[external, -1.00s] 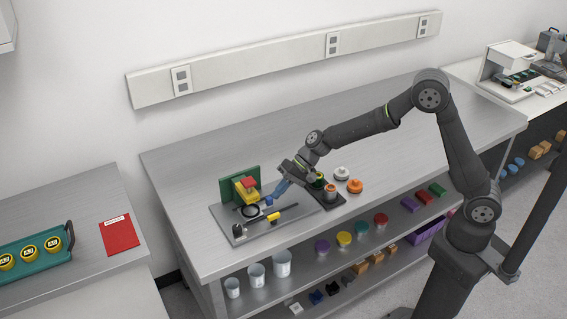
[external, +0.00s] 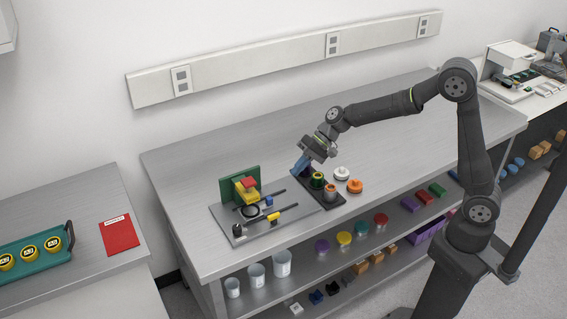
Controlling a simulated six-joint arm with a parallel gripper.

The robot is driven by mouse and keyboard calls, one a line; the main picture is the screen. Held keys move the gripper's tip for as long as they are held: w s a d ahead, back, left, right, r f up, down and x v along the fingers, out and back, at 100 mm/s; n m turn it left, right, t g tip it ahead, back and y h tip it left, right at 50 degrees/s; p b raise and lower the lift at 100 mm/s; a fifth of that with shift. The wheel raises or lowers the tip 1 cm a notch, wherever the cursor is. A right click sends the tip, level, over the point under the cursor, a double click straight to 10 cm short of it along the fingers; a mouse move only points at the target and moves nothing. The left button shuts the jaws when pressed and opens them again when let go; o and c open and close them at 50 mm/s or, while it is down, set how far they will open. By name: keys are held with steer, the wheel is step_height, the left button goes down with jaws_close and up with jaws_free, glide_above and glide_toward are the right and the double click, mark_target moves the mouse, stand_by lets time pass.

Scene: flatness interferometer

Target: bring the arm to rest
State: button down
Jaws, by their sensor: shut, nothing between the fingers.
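My gripper (external: 299,171) is shut and empty. Its blue fingers point down and to the left, just behind the dark tray (external: 335,198) on the steel bench. Whether the fingertips touch anything is too small to tell. My arm reaches in from the right, its elbow raised high above the bench. The interferometer setup on its grey plate (external: 233,224) stands to the left of the gripper, with a green upright panel (external: 228,183), yellow and red blocks (external: 247,188), a black ring and a small blue block (external: 269,201).
The dark tray holds a green cup (external: 317,180) and a grey and orange piece (external: 330,190). A white knob (external: 342,173) and an orange knob (external: 355,186) stand to its right. The bench (external: 240,150) behind is clear. A wall rail (external: 290,58) runs behind it.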

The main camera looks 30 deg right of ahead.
steer(key=shift+f, duration=0.1)
steer(key=x, duration=0.9)
steer(key=shift+a+f, duration=0.15)
steer(key=shift+a, duration=0.2)
steer(key=c, duration=2.2)
jaws_free()
